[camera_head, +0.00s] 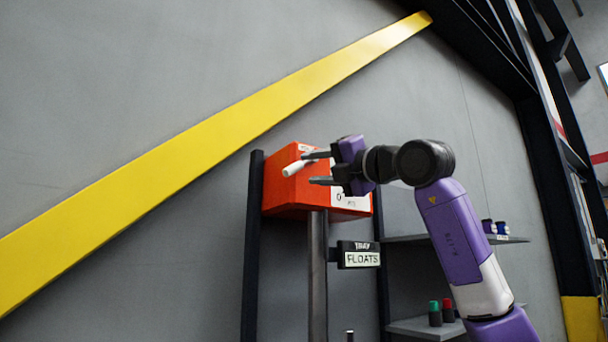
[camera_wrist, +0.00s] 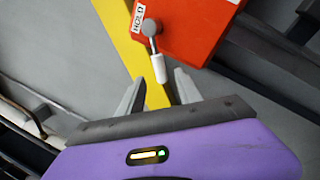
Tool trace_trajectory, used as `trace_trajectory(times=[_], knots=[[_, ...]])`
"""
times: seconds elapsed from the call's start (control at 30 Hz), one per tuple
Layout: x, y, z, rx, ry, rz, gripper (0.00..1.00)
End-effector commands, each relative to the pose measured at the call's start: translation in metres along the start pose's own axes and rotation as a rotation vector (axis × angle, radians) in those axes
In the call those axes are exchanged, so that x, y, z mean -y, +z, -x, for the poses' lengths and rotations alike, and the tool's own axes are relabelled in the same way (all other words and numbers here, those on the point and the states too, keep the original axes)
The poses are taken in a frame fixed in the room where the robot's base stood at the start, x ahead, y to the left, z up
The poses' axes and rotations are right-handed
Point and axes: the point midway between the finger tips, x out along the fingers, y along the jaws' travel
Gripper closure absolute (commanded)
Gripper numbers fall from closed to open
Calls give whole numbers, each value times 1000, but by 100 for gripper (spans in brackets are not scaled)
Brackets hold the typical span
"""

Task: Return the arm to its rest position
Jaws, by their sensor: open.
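My gripper (camera_head: 318,168) is purple with dark grey fingers. It is open, in front of the orange valve actuator box (camera_head: 284,190). A white lever handle (camera_head: 295,167) sticks out from the box near the upper fingertip. In the wrist view the lever's white grip (camera_wrist: 159,68) hangs from a grey pivot on the orange box (camera_wrist: 190,22), and its lower end lies between the two spread fingers (camera_wrist: 157,90). The fingers appear apart from the grip on both sides. My arm reaches in from the lower right.
A grey post (camera_head: 318,270) and a dark post (camera_head: 252,240) stand below and left of the box. Shelves (camera_head: 400,239) with small containers are behind my arm. A yellow beam (camera_head: 200,140) crosses the grey wall.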

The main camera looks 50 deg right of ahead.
Motion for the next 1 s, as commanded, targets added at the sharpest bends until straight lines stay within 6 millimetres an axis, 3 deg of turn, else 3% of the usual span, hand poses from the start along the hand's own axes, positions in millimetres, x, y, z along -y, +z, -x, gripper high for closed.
trace_trajectory(times=[0.2, 0.87, 1.0], knots=[[0, 0, 17, 0, 0, 0, 59], [0, 0, 18, 0, 1, 14, 59], [-17, -6, 19, -19, 65, 96, 59]])
